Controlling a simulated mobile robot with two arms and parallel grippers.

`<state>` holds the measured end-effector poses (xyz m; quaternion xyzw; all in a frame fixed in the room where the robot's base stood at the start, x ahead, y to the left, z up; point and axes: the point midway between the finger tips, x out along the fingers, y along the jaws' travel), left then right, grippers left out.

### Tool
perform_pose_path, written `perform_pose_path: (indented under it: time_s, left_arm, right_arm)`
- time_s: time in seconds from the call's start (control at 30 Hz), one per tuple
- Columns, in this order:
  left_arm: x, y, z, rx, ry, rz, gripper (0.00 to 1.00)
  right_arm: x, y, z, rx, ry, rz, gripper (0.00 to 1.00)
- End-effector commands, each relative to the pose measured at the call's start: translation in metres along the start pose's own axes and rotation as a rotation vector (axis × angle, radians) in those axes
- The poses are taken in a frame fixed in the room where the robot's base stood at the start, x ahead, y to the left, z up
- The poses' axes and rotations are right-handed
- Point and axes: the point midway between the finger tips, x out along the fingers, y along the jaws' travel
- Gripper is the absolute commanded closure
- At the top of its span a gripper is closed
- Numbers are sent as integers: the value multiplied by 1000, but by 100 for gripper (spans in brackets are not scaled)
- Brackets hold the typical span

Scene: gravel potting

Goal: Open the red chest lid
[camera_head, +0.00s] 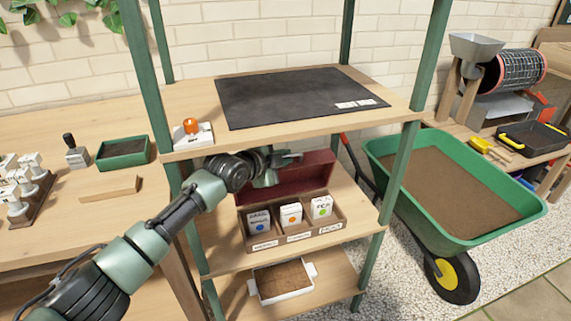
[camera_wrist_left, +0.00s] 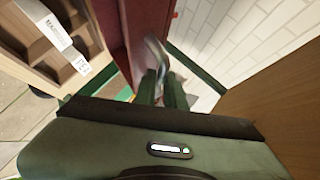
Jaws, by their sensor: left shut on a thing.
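The chest (camera_head: 248,245) stands on the middle shelf, a wooden box with three compartments. Its red lid (camera_head: 310,172) is raised and stands up behind the box, so the inside shows. In the left wrist view the lid (camera_wrist_left: 118,28) is a dark red panel beside the chest's compartments (camera_wrist_left: 65,70). My left gripper (camera_head: 270,178) is at the left part of the raised lid. In the wrist view its fingers (camera_wrist_left: 163,90) are shut on a curved metal handle (camera_wrist_left: 156,50) by the lid. The fingertips are partly hidden in the head view. My right gripper is not in view.
Three packets (camera_head: 291,215) stand in the chest. The upper shelf (camera_head: 200,95) is close above the lid, and green posts (camera_head: 400,165) flank it. A white tray (camera_head: 283,281) of soil is below. A green wheelbarrow (camera_head: 480,235) stands at right.

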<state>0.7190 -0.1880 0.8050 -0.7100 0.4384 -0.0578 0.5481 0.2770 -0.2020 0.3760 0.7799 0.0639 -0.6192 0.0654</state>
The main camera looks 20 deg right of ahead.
Motion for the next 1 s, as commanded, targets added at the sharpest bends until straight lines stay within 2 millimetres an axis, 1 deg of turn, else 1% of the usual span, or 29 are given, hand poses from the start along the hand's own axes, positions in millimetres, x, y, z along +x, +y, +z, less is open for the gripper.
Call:
perform_pose_path:
  time_s: [0.03,0.2,0.57,0.6,0.63,0.67,1.0]
  left_arm:
    - [0,-3,0,0,1,-5,100]
    - [1,-5,1,-2,2,-5,100]
    - [1,-6,1,-1,3,-6,100]
    - [1,-7,1,-1,3,-6,81]
    - [1,-6,1,-1,3,-6,73]
    - [1,-6,1,-1,3,-6,67]
    - [1,-5,1,-1,1,-2,67]
  right_arm:
    - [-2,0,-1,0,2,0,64]
    - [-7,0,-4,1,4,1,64]
    - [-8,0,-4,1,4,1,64]
    - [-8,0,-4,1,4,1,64]
    - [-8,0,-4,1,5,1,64]
    - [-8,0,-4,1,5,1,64]
    - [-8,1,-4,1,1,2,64]
